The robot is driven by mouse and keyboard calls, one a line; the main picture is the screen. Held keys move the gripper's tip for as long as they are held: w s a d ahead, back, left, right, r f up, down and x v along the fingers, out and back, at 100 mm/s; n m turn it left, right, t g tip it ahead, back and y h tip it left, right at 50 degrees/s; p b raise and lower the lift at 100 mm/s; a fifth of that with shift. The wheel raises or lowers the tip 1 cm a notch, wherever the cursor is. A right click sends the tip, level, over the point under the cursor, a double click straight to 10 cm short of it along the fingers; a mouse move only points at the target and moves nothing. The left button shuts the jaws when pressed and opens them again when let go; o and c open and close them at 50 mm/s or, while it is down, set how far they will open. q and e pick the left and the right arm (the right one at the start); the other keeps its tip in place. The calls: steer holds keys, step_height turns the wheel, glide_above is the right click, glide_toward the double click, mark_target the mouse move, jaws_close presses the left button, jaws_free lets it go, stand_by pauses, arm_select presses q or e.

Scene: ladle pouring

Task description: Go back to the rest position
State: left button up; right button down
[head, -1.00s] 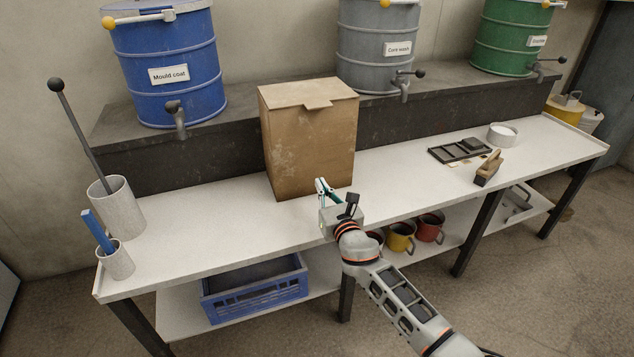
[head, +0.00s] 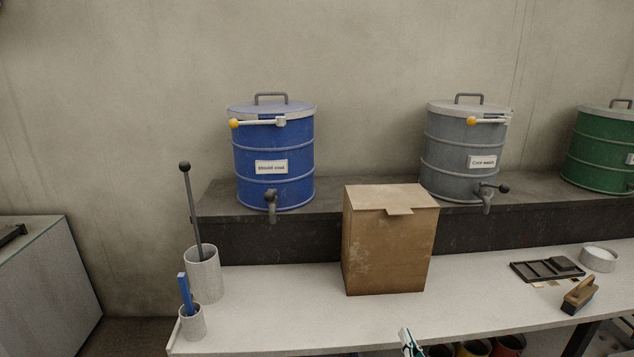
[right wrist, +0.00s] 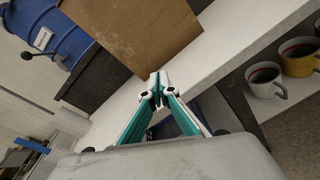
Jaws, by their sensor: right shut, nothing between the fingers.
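My right gripper (right wrist: 158,84) is shut and empty in the right wrist view, its teal and white fingers together in front of the bench's front edge. In the head view only a tip of my right gripper (head: 409,343) shows at the bottom edge, in front of the bench. The rest of the right arm is out of that view. My left gripper is in neither view.
A closed cardboard box (head: 388,245) stands on the white bench (head: 290,310), behind the gripper. Blue (head: 273,160), grey (head: 462,150) and green (head: 600,150) drums stand on the dark ledge. Mugs (right wrist: 267,78) sit below at the right.

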arm_select(q)
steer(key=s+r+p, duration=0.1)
steer(key=p, duration=0.3)
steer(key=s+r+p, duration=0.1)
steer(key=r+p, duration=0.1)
steer(key=p, duration=0.2)
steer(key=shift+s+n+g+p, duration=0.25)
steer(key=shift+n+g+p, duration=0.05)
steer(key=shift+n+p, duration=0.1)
arm_select(e)
steer(key=s+a+f+m+g+y, duration=0.1)
steer(key=s+a+f+m+g, duration=0.1)
steer(key=s+m, duration=1.1)
steer(key=s+a+f+m+g+y, duration=0.1)
steer(key=s+a+f+m+g, duration=0.1)
steer(key=s+m, duration=1)
steer(key=s+f+g, duration=0.1)
steer(key=s+g, duration=0.1)
steer(key=s, duration=0.7)
steer(key=shift+s+m+y, duration=0.3)
steer(key=shift+s+m, duration=0.1)
steer(key=shift+a, duration=0.1)
